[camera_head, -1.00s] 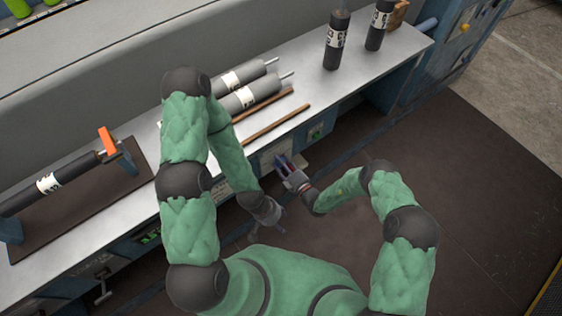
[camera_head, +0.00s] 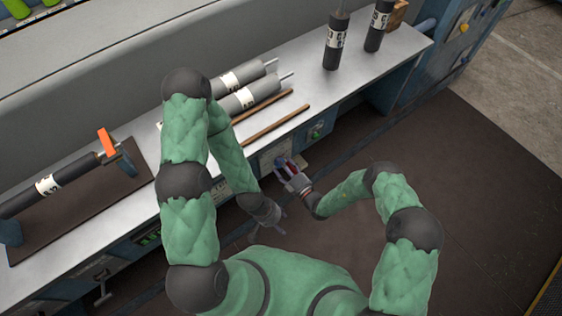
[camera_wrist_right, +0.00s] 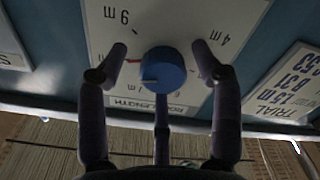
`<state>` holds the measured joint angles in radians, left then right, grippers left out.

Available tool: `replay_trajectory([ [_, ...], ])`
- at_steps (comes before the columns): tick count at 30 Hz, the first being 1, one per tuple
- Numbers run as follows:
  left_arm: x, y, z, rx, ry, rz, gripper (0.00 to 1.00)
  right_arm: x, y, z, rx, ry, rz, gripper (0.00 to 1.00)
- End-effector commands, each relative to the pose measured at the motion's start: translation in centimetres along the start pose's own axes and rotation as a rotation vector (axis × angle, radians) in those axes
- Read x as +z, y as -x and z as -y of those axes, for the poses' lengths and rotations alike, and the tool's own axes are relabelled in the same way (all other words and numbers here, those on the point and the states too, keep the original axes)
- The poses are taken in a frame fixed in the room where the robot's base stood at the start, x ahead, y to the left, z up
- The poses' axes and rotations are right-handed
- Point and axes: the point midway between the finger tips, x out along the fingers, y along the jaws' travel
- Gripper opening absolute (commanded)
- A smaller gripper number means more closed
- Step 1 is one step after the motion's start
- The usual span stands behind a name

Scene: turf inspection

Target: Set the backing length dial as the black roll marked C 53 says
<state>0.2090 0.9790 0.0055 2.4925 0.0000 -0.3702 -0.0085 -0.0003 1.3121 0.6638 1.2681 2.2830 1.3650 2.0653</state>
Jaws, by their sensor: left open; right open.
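The backing length dial is a blue knob (camera_wrist_right: 163,70) on a pale plate with an upside-down scale, in the right wrist view. A small red mark shows at its upper left. My right gripper (camera_wrist_right: 160,48) is open, its fingers on either side of the knob; I cannot tell if they touch it. In the head view the right gripper (camera_head: 284,168) is at the bench front. My left gripper (camera_head: 276,218) is open and empty, below it. Black rolls stand upright (camera_head: 334,45) (camera_head: 377,28), and another lies on a stand (camera_head: 65,178). Their labels are too small to read surely.
A card headed TRIAL (camera_wrist_right: 288,88) is beside the dial plate. Grey rolls (camera_head: 245,95) and brown rods (camera_head: 275,125) lie on the bench top (camera_head: 180,195). Dark floor (camera_head: 480,200) is clear to the right.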

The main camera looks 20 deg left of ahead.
Motion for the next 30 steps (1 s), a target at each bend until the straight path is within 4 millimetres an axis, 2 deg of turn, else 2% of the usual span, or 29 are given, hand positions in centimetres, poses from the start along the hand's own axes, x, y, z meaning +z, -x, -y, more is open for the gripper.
replay_trajectory([
  [9,0.0,0.1,0.0,0.0,0.0,0.0,0.58,0.1,6.3,-0.3,0.004,-0.003,0.006,0.66],
  [15,0.0,0.1,0.0,0.0,0.0,0.0,0.58,0.1,9.2,-0.3,0.005,0.0,0.004,0.66],
  [21,0.0,0.1,0.0,0.0,0.0,0.0,0.58,0.0,10.3,-0.3,0.004,0.0,0.001,0.66],
  [30,0.1,0.5,-0.2,0.0,0.0,0.001,0.58,-0.1,10.4,-0.3,0.004,0.001,0.0,0.66],
])
